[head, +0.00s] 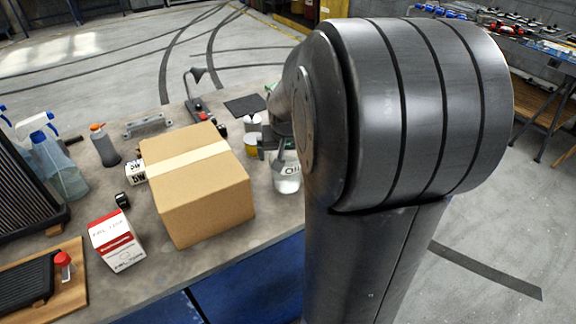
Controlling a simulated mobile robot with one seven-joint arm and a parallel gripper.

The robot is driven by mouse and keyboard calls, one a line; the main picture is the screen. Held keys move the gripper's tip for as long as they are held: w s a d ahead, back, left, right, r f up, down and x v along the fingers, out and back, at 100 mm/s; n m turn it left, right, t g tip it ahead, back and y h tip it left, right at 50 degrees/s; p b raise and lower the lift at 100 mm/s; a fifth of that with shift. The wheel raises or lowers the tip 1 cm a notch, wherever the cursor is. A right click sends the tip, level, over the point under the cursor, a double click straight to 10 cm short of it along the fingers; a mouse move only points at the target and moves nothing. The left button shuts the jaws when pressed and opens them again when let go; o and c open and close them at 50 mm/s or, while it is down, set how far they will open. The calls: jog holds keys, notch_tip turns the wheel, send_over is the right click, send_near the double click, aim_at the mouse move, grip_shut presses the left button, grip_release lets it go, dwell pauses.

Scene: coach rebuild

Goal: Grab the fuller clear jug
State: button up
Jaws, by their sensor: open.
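A clear jug (286,183) with dark lettering stands on the workbench, right of the cardboard box. My arm hides its right side, and its fill level is hard to read. No second jug can be made out to compare it with. My gripper (273,149) is open at the jug's upper part, partly hidden behind my arm. I cannot tell whether it touches the jug.
The large cardboard box (203,190) stands close left of the jug. A yellow-and-white can (252,145) is just behind. A red-and-white carton (116,241), spray bottle (62,170) and grey bottle (104,147) stand further left. The bench (160,285) is bare in front.

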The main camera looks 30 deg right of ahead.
aim_at(286, 158)
jog(key=shift+d+x, duration=0.2)
jog(key=shift+x, duration=2.05)
jog(key=shift+c, duration=0.4)
jog(key=c, duration=1.2)
jog(key=shift+r, duration=0.25)
